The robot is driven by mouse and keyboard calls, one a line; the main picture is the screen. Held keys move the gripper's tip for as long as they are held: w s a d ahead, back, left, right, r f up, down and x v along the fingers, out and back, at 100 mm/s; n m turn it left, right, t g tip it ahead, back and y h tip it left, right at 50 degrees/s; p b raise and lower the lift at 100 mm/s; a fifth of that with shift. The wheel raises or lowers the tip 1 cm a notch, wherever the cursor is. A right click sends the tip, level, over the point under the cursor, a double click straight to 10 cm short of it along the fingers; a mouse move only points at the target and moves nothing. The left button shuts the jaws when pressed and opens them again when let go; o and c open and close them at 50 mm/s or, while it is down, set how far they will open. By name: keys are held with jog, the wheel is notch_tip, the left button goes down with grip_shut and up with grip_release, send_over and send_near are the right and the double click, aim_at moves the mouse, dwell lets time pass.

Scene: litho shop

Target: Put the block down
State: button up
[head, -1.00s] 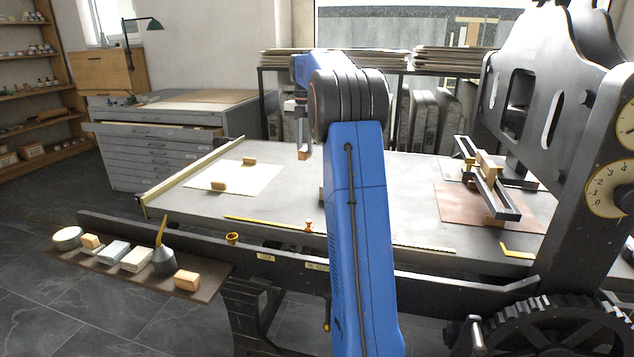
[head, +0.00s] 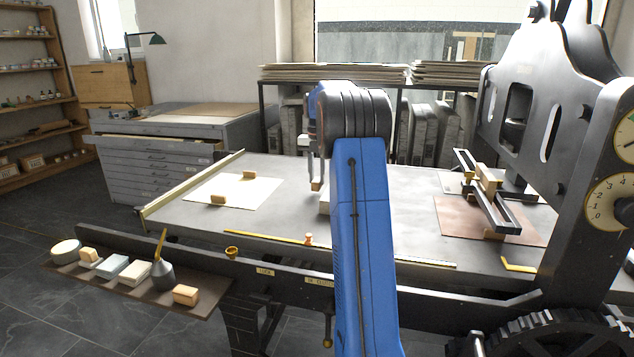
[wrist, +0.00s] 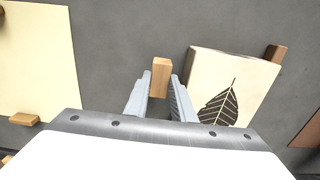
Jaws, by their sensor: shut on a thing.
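My gripper (wrist: 160,88) is shut on a small wooden block (wrist: 161,74), which stands out between the two grey fingers in the wrist view. In the head view my gripper (head: 313,168) points down over the middle of the press bed (head: 410,192), left of my blue arm. The held block (head: 316,186) shows at its tip; whether it touches the bed is unclear. A pale slab with a dark leaf picture (wrist: 232,75) lies just right of the gripper in the wrist view. In the head view this slab (head: 324,204) is mostly hidden by my arm.
A cream sheet (head: 240,190) with two wooden blocks on it lies to the left. Another wooden block (wrist: 276,53) is beside the leaf slab. A copper-brown plate (head: 455,222) under a black-railed frame lies right, near the press upright (head: 590,130).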

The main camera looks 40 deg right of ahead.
jog(key=shift+f, duration=1)
jog(key=shift+f, duration=0.1)
jog(key=o, duration=1)
